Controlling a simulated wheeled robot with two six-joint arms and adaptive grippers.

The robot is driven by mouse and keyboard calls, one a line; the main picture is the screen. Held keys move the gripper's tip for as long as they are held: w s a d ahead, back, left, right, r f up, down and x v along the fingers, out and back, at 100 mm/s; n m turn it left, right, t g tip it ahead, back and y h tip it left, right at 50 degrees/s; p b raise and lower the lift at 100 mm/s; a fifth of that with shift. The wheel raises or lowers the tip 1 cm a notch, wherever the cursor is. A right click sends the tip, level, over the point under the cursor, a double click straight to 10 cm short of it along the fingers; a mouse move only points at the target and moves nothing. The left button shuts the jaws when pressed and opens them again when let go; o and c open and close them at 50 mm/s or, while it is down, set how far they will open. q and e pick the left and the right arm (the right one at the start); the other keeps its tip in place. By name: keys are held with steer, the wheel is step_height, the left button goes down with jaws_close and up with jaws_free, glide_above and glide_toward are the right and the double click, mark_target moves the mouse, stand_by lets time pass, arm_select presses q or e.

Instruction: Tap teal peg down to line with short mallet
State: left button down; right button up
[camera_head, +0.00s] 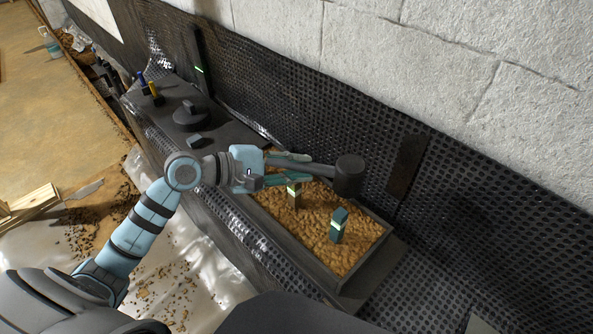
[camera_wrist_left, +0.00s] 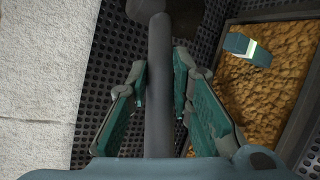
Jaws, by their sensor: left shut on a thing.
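The short mallet has a dark grey handle and a black head (camera_head: 349,175). My left gripper (camera_head: 290,170) is shut on the handle and holds the mallet above the tray. In the left wrist view the handle (camera_wrist_left: 159,85) runs between the two fingers. The teal peg (camera_head: 338,225) stands in the brown granular fill, with a pale glowing line around it; it also shows in the left wrist view (camera_wrist_left: 246,48). The mallet head is apart from the peg, above and beyond it. A second, tan peg (camera_head: 293,194) with a pale line stands beneath my gripper, partly hidden. My right gripper is not seen.
The dark tray (camera_head: 372,262) holds the granular fill. A dimpled black membrane and a white block wall (camera_head: 450,60) rise close behind it. A round dark object (camera_head: 190,115) and small items sit on the ledge at left.

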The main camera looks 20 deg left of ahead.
arm_select(q)
steer(key=shift+r+p, duration=0.15)
steer(key=shift+p, duration=0.15)
steer(key=shift+f, duration=0.25)
step_height(320, 180, down, 4)
steer(key=shift+r+b, duration=0.15)
steer(key=shift+b, duration=0.65)
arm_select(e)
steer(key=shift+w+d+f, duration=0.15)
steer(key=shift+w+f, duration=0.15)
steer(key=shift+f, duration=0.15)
arm_select(q)
steer(key=shift+p, duration=0.4)
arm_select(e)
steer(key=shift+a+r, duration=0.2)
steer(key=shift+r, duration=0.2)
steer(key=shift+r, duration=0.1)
arm_select(q)
steer(key=shift+p, duration=0.35)
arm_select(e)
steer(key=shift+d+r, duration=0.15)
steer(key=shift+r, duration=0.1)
